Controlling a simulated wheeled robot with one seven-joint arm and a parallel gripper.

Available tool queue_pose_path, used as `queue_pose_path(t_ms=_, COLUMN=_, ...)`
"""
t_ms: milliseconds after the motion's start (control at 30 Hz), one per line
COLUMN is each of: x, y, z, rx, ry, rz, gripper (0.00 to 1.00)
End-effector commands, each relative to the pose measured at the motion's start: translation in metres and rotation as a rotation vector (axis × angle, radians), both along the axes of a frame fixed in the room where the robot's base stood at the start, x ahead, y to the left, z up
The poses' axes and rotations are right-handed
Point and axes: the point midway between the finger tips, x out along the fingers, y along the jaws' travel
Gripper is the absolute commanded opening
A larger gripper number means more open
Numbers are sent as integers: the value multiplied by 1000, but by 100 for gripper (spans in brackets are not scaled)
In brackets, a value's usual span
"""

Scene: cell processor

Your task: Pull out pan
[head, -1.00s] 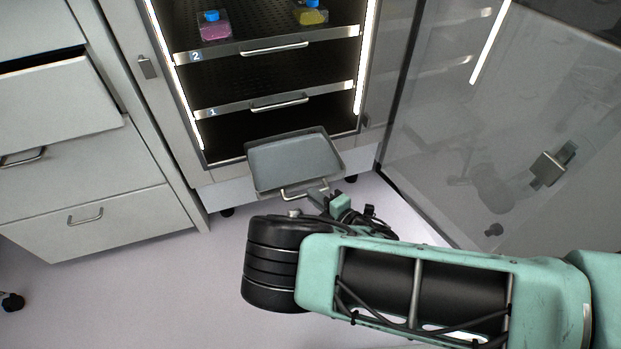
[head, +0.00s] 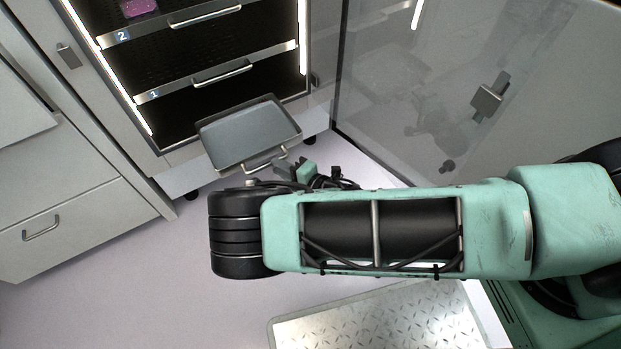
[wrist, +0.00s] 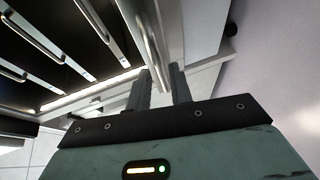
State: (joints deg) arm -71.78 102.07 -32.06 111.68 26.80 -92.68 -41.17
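The pan (head: 247,132) is a shallow grey tray with a raised rim and a bar handle (head: 262,160) on its front. In the head view it juts out below the shelves at the bottom of the cabinet, its back edge near the cabinet's lower front. My gripper (head: 290,168) is at the right end of the handle, partly hidden by my arm.
A glass door (head: 440,90) stands open at right. White drawers (head: 60,225) stand at left. The floor (head: 130,290) at lower left is clear.

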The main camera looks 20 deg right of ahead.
Motion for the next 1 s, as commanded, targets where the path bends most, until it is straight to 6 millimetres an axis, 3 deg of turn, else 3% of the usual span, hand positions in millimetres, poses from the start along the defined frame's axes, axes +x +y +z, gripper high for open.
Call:
queue_pose_path(t_ms=600, x=-103, y=-84, z=26, rx=-4, ry=1, rz=-1, gripper=22)
queue_pose_path(t_ms=800, x=-119, y=-96, z=29, rx=-2, ry=1, rz=0, gripper=22)
queue_pose_path(t_ms=1000, x=-122, y=-99, z=29, rx=0, ry=-1, rz=0, gripper=22)
